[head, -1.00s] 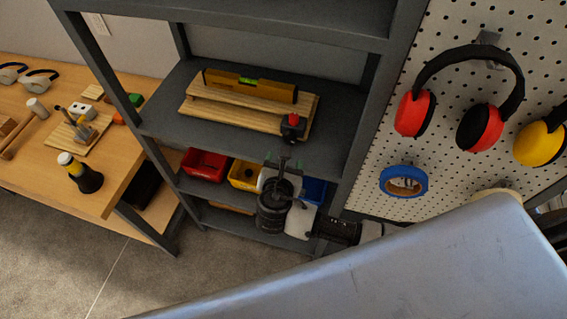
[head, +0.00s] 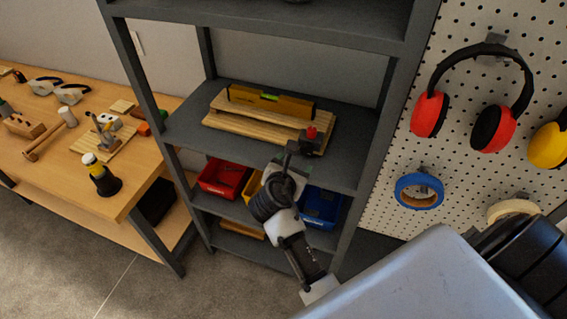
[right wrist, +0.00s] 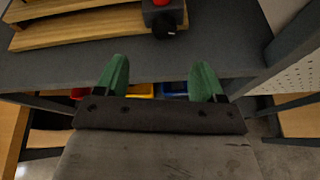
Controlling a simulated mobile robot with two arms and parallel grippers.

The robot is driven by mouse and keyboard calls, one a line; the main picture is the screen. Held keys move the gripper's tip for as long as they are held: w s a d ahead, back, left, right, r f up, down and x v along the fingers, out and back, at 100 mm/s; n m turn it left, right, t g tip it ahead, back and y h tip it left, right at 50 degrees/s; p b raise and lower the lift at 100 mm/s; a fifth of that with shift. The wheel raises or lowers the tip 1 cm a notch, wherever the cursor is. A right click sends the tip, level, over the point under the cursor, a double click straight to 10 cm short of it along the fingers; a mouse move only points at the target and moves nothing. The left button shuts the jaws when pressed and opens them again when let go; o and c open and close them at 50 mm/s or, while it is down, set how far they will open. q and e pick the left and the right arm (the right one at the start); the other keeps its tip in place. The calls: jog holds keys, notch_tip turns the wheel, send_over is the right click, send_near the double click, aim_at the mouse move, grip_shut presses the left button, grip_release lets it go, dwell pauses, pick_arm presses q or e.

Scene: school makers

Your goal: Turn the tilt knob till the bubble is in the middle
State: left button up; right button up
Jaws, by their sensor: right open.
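A yellow spirit level (head: 288,106) with a green vial (head: 269,97) lies on a stepped wooden stand (head: 228,120) on the grey shelf. The bubble is too small to make out. At the stand's right front end is a dark block with a red top (head: 311,132). In the right wrist view the block (right wrist: 155,17) shows a round black knob (right wrist: 164,27) on its front. My right gripper (right wrist: 160,78) is open and empty, its green fingers apart, short of the shelf's front edge and pointing toward the block. My left gripper is not in view.
Red (head: 222,178) and blue (head: 320,208) bins stand on the shelf below. A pegboard (head: 385,190) with ear defenders (head: 430,112) and blue tape (head: 402,193) is at right. A wooden bench (head: 120,200) with tools stands at left.

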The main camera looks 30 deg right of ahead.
aim_at(306, 151)
jog(key=x, duration=0.5)
jog(key=p+x, duration=0.1)
jog(key=x, duration=0.5)
jog(key=shift+s+d+f, duration=0.1)
jog(key=shift+s+f, duration=0.05)
jog(key=shift+s, duration=0.15)
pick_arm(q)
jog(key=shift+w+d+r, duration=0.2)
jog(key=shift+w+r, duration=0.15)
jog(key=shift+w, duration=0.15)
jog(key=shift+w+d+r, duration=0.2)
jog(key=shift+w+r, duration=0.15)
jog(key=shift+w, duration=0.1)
pick_arm(e)
jog(key=shift+w+d+f, duration=0.2)
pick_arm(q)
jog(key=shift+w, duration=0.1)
pick_arm(e)
jog(key=shift+c, duration=0.2)
jog(key=c, duration=0.9)
jog(key=shift+r+p, duration=0.1)
jog(key=shift+p, duration=0.35)
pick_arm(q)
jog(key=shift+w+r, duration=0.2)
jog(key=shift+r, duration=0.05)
pick_arm(e)
jog(key=shift+m, duration=0.5)
